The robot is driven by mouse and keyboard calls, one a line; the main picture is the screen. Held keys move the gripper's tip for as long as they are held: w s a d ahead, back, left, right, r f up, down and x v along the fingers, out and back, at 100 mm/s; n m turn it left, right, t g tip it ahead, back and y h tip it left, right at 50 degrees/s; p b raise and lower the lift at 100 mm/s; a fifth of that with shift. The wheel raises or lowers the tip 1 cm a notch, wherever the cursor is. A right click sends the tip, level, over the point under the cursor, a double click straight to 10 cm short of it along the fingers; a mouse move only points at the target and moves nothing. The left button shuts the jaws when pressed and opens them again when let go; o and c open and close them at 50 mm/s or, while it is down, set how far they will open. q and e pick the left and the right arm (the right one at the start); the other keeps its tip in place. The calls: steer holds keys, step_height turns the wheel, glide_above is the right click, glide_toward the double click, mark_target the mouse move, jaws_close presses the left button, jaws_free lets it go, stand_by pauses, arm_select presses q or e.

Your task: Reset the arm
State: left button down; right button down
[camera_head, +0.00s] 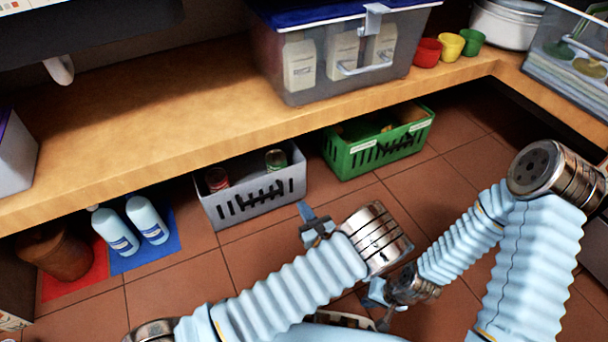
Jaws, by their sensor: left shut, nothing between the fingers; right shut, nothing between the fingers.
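My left gripper (308,219) is at the end of the pale blue ribbed arm from the lower left. It is shut and empty, above the tiled floor in front of the crates. My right gripper (376,299) is at the end of the arm that folds down from the right. It is shut and empty, low in the picture and below my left wrist. The two grippers are apart.
A grey crate (255,203) with cans and a green crate (385,146) stand on the floor under the wooden counter (160,120). Blue-white bottles (148,220) stand on a blue mat. A clear bin (325,65) with a blue lid is on the counter.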

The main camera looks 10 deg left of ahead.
arm_select(q)
steer(key=s+a+f+n+g, duration=0.9)
steer(key=s+a+g, duration=0.3)
steer(key=s+g, duration=0.1)
steer(key=s+d+f+n+g+h, duration=0.1)
steer(key=s+d+n+g+h, duration=0.1)
steer(key=s+n+g+h, duration=0.3)
steer(key=s+d+f+n+g+h, duration=0.1)
steer(key=s+d+f+n+h, duration=0.1)
steer(key=s+d+n+h, duration=0.3)
step_height(320, 180, up, 2)
steer(key=s+d+n+t+h, duration=0.1)
steer(key=d+n+h, duration=0.2)
steer(key=n, duration=0.2)
step_height(320, 180, up, 16)
steer(key=w+a+n+t+h+p, duration=0.1)
steer(key=n+t+p, duration=0.3)
steer(key=p, duration=1)
steer(key=w+n, duration=0.1)
steer(key=n, duration=0.1)
steer(key=shift+w+a+n+h, duration=0.3)
steer(key=shift+a+n, duration=0.05)
steer(key=shift+n, duration=0.05)
